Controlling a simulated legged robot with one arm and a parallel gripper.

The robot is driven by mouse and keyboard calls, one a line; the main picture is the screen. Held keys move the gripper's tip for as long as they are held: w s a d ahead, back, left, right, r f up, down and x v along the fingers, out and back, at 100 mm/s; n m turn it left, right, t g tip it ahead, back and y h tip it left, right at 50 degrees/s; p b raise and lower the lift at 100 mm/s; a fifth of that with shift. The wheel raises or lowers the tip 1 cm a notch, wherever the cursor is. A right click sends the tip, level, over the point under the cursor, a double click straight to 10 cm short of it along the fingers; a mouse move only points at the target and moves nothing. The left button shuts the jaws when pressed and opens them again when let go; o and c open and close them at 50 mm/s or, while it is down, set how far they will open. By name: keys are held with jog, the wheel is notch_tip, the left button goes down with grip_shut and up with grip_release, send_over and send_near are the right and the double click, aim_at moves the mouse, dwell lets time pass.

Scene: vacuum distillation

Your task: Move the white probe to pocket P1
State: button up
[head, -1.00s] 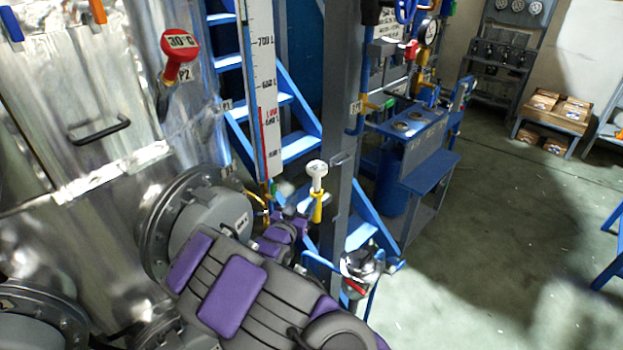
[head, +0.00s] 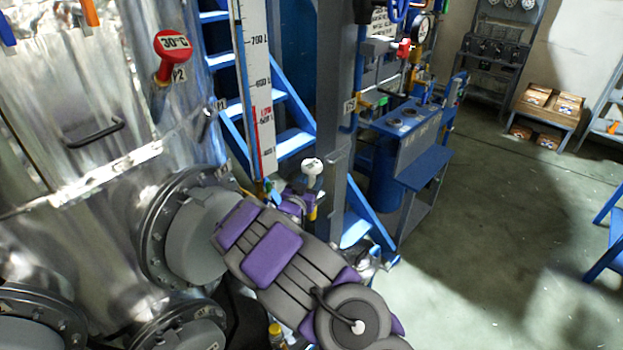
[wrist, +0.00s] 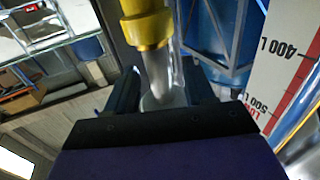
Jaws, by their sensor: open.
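The white probe (head: 312,167) stands upright with its white head up, left of the grey post. Its yellow lower part is partly hidden behind my gripper (head: 298,205). In the wrist view, which is upside down, its yellow collar (wrist: 147,27) is at the top and a pale tapered part runs down between the fingers of my gripper (wrist: 162,92). The jaws are open around or close to it; contact cannot be told. The P1 label (head: 221,104) is on the metal tank, left of the ladder. The pocket opening is not clear.
A red 30°C probe (head: 173,52) sits at P2 on the tank (head: 60,190). Close by are the level scale (head: 257,90), the grey post (head: 337,120), the blue ladder (head: 265,95) and a round flange (head: 170,235).

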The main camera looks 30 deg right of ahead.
aim_at(308, 172)
grip_shut()
dwell(1.2)
jog(key=shift+r, duration=0.1)
jog(key=shift+r+p, duration=1.15)
jog(key=shift+r, duration=1.25)
jog(key=shift+r+p, duration=1.3)
jog(key=shift+r, duration=1.2)
jog(key=shift+a, duration=0.1)
jog(key=s+a+r+p, duration=0.1)
jog(key=s+a+r, duration=0.2)
jog(key=s+a, duration=0.1)
jog(key=shift+a, duration=0.15)
dwell(0.4)
